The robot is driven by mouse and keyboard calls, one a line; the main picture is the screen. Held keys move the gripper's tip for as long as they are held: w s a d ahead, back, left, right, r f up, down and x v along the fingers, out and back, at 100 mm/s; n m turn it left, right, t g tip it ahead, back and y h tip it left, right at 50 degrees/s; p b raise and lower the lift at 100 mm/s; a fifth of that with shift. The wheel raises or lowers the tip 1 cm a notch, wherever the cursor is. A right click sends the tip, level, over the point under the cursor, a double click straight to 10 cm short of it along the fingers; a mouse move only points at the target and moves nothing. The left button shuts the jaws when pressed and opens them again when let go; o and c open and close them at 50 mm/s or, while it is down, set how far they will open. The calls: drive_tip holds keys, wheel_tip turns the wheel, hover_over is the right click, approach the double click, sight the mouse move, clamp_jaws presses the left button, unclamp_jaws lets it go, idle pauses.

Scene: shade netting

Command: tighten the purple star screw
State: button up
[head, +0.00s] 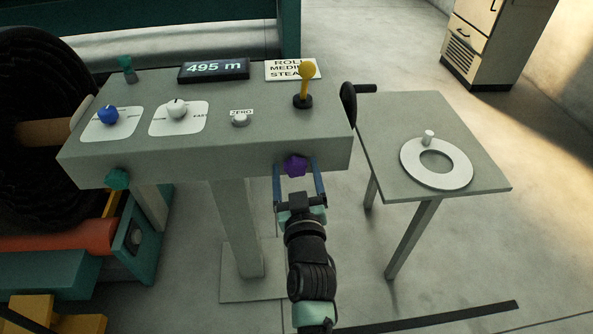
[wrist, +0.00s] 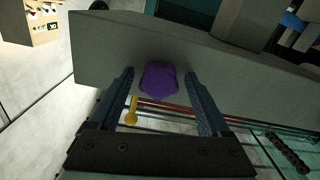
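The purple star screw (head: 295,166) is on the front face of the grey console (head: 215,160), near its right end. It also shows in the wrist view (wrist: 159,79), between the fingers and near their tips. My gripper (head: 299,165) is open, with one blue finger on each side of the screw. In the wrist view a gap shows between the screw and each finger (wrist: 160,78), so it does not look gripped. The screw's shaft is hidden behind its head.
A teal star screw (head: 117,179) is at the console's left front. On top are a blue knob (head: 108,115), a white knob (head: 177,109) and a yellow-topped lever (head: 306,82). A black crank (head: 350,100) is at the right end. A side table (head: 465,125) carries a white ring (head: 455,176).

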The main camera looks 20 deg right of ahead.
drive_tip(key=shift+r, duration=0.1)
drive_tip(key=shift+p+v, duration=0.75)
drive_tip(key=shift+v, duration=0.7)
drive_tip(key=n+b, duration=0.1)
drive_tip(key=f+n+b, duration=0.1)
drive_tip(key=b, duration=0.1)
drive_tip(key=shift+n, duration=0.3)
drive_tip(key=shift+n+b, duration=0.9)
drive_tip(key=shift+n, duration=0.1)
drive_tip(key=n, duration=0.2)
drive_tip(key=n+b, duration=0.1)
drive_tip(key=n, duration=0.1)
drive_tip(key=n+b, duration=0.1)
drive_tip(key=n, duration=0.1)
drive_tip(key=shift+r, duration=0.35)
drive_tip(key=n+b, duration=0.1)
drive_tip(key=n, duration=0.5)
drive_tip(key=shift+r+n+b, duration=0.15)
drive_tip(key=shift+n+b, duration=0.15)
